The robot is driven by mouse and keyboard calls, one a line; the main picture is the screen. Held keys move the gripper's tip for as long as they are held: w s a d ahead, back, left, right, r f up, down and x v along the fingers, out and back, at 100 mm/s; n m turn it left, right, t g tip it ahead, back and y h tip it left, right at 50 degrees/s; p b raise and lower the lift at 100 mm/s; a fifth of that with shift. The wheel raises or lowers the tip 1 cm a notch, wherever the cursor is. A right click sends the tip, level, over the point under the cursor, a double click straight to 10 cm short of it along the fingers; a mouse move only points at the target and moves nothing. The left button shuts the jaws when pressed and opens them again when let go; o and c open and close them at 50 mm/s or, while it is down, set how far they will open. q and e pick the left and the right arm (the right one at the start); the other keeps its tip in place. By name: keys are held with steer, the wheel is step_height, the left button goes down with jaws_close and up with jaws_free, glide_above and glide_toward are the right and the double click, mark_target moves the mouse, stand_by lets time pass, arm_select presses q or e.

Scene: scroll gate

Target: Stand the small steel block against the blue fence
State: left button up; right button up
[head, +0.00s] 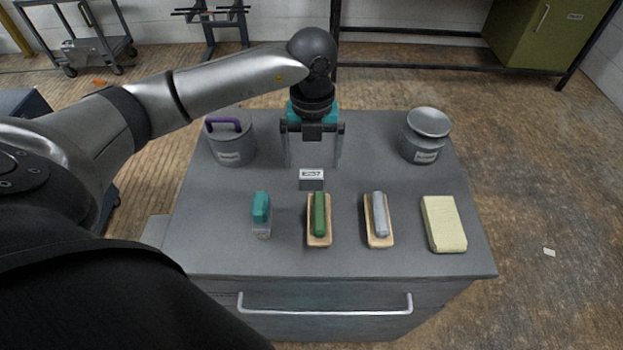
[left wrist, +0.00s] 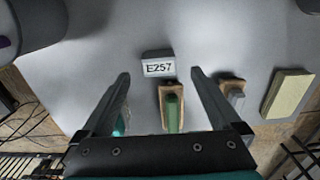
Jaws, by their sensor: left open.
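A small grey block (head: 311,184) with a white label stands near the middle of the grey cart top. In the left wrist view, the block (left wrist: 157,67) shows the label "E257". My left gripper (head: 313,165) points down, open and empty, just behind the block in the head view. In the left wrist view, the block sits between the lines of the two fingers (left wrist: 160,76), near their tips, with no visible contact. How high the tips are above the top is hard to tell. No blue fence is visible. My right gripper is not in view.
A teal-handled brush (head: 262,211), a green-handled block (head: 319,216), a grey-handled block (head: 378,216) and a pale yellow pad (head: 443,223) line the front of the cart top (head: 280,262). A purple-handled canister (head: 231,145) and a lidded canister (head: 424,140) stand at the back corners.

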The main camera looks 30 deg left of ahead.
mark_target(312, 173)
arm_select(q)
step_height(312, 173, down, 5)
steer(key=shift+f+b, duration=0.15)
steer(key=shift+b, duration=0.2)
jaws_close()
stand_by(0.7)
